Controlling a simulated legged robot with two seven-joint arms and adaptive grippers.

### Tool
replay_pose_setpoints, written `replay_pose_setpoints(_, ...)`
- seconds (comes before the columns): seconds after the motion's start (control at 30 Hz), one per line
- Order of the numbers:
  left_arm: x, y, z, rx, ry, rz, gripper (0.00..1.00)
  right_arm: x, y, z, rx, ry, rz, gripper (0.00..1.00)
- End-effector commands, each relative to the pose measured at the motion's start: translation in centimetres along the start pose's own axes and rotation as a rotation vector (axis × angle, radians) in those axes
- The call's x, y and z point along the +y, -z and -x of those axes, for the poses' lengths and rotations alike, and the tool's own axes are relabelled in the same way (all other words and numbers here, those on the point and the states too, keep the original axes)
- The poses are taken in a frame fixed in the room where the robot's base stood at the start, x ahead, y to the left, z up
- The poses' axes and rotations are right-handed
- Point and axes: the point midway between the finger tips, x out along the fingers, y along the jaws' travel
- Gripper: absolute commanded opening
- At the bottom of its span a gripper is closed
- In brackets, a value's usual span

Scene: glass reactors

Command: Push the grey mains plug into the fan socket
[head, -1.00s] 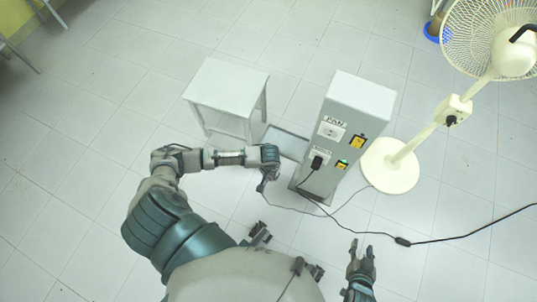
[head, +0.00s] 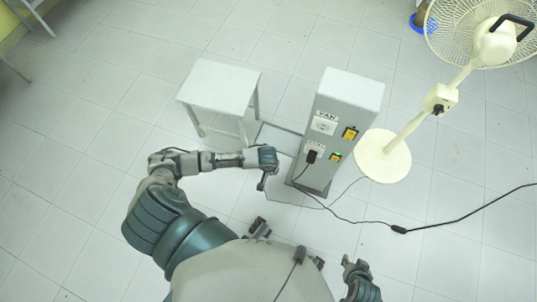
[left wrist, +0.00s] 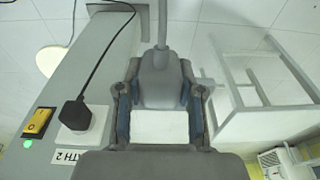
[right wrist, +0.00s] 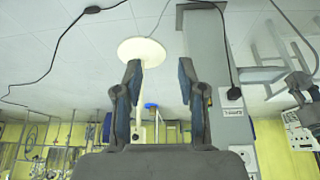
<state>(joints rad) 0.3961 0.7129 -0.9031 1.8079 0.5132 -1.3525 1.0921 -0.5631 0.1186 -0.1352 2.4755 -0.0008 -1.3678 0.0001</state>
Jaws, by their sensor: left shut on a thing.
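My left gripper (head: 264,178) is shut on the grey mains plug (left wrist: 160,78), whose grey cord runs up the picture in the left wrist view. In the head view the plug is small beneath the gripper, left of the grey socket pillar (head: 342,95). The fan socket (head: 323,124) is the upper white outlet on the pillar, under the "FAN" label, and looks empty. The plug is apart from it, lower and to the left. A black plug (head: 311,156) sits in the lower outlet; it also shows in the left wrist view (left wrist: 75,113). My right gripper (right wrist: 158,75) is open and empty.
A yellow switch (head: 350,133) is beside the fan socket. A small white table (head: 217,90) stands left of the pillar. A cream fan with a round base (head: 383,158) stands to the right. Cables (head: 345,217) cross the floor in front.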

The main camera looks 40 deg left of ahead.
Motion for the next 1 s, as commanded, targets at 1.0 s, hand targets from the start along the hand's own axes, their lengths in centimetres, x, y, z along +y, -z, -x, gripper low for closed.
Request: replay_pose_setpoints(1.0, 2.0, 1.1, 3.1, 0.194, -0.002, 0.000, 0.00, 0.4, -5.6, -4.4, -0.227, -0.009, -0.003, 0.40)
